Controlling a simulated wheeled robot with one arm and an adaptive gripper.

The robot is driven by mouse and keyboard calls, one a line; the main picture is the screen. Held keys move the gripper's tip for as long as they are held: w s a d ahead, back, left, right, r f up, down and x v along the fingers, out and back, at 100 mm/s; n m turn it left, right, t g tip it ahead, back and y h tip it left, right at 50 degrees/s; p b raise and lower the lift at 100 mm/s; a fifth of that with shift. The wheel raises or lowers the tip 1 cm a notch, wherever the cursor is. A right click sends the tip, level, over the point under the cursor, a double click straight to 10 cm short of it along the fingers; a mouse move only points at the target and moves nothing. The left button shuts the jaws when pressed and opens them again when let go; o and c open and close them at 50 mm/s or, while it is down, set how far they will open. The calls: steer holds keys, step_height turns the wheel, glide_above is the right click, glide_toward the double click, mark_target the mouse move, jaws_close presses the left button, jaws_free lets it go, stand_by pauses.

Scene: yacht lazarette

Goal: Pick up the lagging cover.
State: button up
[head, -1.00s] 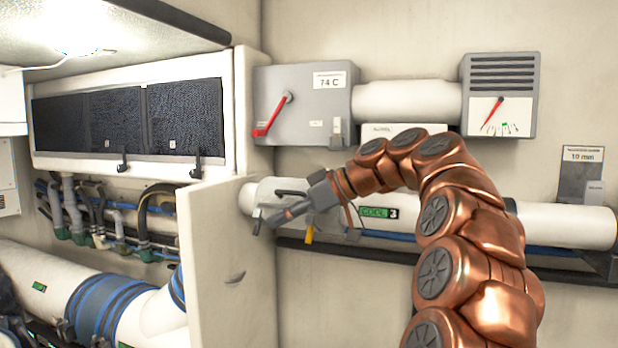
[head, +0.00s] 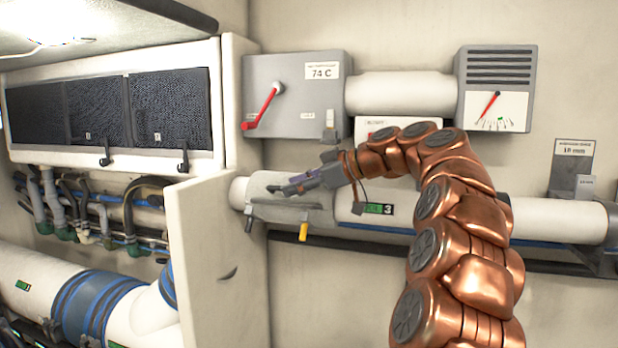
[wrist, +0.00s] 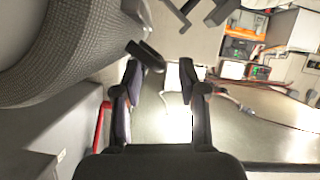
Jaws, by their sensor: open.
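A grey cover (head: 290,213), which I take to be the lagging cover, sits on the left part of the white pipe (head: 455,213) along the wall. A dark toggle and a yellow toggle hang below it. My gripper (head: 286,187) is in front of the pipe at the cover's upper edge, open and pointing left. A grey textured curved surface (wrist: 75,50), likely the cover, fills the upper left. Contact cannot be told.
A pale upright panel (head: 215,265) stands just left of the cover. A grey box with a red lever (head: 285,100) and a gauge box (head: 495,90) are above the pipe. A blue-banded pipe (head: 95,300) runs at lower left.

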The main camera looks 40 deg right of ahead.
steer(key=shift+p+x, duration=0.55)
steer(key=shift+x, duration=1.05)
steer(key=shift+c, duration=0.2)
jaws_close()
steer(key=shift+r, duration=0.1)
steer(key=shift+r+p, duration=0.95)
steer(key=shift+r, duration=1.6)
